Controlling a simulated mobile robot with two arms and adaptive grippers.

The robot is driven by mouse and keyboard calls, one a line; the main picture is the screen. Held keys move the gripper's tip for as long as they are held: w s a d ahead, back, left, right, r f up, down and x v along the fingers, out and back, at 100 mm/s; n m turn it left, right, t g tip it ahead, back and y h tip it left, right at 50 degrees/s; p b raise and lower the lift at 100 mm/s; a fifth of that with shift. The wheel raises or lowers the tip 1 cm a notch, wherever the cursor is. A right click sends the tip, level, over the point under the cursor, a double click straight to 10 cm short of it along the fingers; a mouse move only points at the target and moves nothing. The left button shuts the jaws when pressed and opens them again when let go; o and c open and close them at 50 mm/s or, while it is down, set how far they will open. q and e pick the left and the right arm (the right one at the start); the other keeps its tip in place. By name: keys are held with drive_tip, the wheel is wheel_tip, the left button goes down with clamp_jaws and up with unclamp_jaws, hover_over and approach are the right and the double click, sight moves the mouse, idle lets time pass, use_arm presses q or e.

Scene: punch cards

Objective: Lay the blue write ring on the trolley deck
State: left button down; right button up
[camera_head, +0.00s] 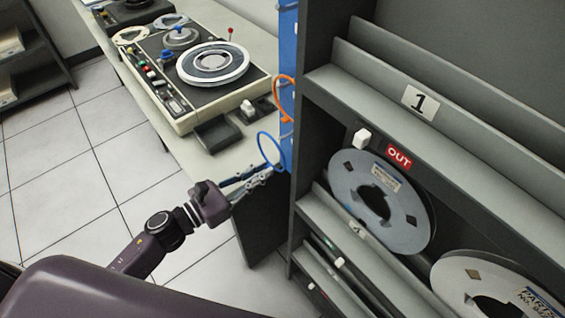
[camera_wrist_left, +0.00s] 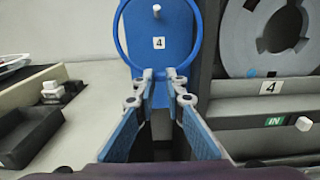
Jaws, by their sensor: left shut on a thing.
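The blue write ring (camera_head: 259,143) stands upright against the blue peg panel on the shelf unit's left side. In the left wrist view the ring (camera_wrist_left: 119,45) frames a pale peg (camera_wrist_left: 156,11) and a label "4"; its top is cut off. I cannot tell whether it hangs on that peg. My left gripper (camera_head: 268,173) is shut on the ring's lower edge, and its fingertips (camera_wrist_left: 159,76) meet there in the wrist view. My right gripper is not in view. I cannot make out a trolley deck in either view.
An orange ring (camera_head: 284,88) hangs higher on the blue panel (camera_head: 287,40). A tape machine (camera_head: 180,80) sits on the long counter at left. The dark shelf unit (camera_head: 308,150) with grey reels (camera_head: 350,185) stands close at right. Tiled floor (camera_head: 60,150) is clear at left.

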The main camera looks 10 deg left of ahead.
use_arm(q)
drive_tip(key=b+v, duration=0.1)
drive_tip(key=v, duration=0.5)
drive_tip(key=shift+s, duration=0.25)
drive_tip(key=shift+a, duration=0.1)
idle(0.5)
